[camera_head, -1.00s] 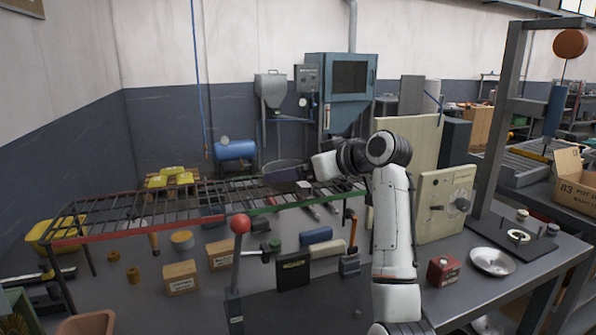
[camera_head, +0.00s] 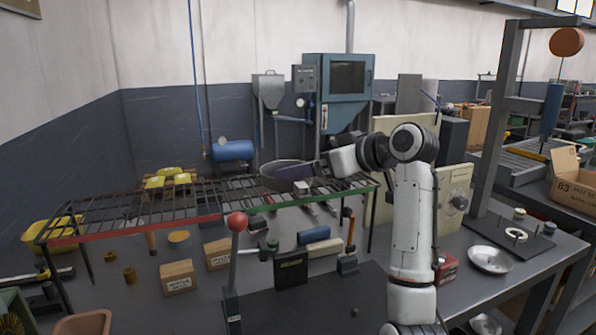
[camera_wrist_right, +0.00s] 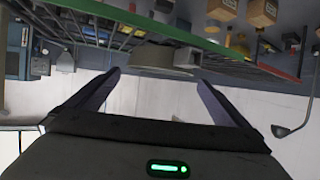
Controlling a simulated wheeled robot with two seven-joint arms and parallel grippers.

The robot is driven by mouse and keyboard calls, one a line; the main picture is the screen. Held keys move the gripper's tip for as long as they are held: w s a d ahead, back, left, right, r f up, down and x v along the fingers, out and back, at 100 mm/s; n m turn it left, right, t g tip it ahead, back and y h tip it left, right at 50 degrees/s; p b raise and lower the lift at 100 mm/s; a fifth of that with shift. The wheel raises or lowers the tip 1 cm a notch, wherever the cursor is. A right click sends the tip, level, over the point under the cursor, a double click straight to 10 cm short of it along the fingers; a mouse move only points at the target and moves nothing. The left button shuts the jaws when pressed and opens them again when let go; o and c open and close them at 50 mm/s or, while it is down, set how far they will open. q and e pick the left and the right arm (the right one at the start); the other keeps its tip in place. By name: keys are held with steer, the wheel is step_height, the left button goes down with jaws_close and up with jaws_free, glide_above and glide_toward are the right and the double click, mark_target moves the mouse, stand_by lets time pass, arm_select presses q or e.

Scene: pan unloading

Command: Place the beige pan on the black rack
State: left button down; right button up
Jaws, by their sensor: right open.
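The pan (camera_head: 280,180), greyish beige, appears to rest on the black wire rack (camera_head: 120,212), near its green front rail. My right gripper (camera_head: 312,170) is open just right of the pan, with its dark fingers pointing left towards it. In the right wrist view, which looks upside down, the pan (camera_wrist_right: 165,60) lies beyond the open fingertips (camera_wrist_right: 157,78), with nothing between the fingers. The pan's far side and any contact with the near finger are hard to tell. My left gripper is not in view.
Yellow items (camera_head: 167,176) sit behind the rack at left. A metal dish (camera_head: 490,259) lies at right. The rack's left part is bare.

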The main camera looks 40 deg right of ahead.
steer(key=a+v, duration=0.1)
steer(key=v, duration=0.5)
steer(key=shift+s+d+r, duration=0.15)
steer(key=shift+s+d, duration=0.3)
steer(key=shift+d, duration=0.05)
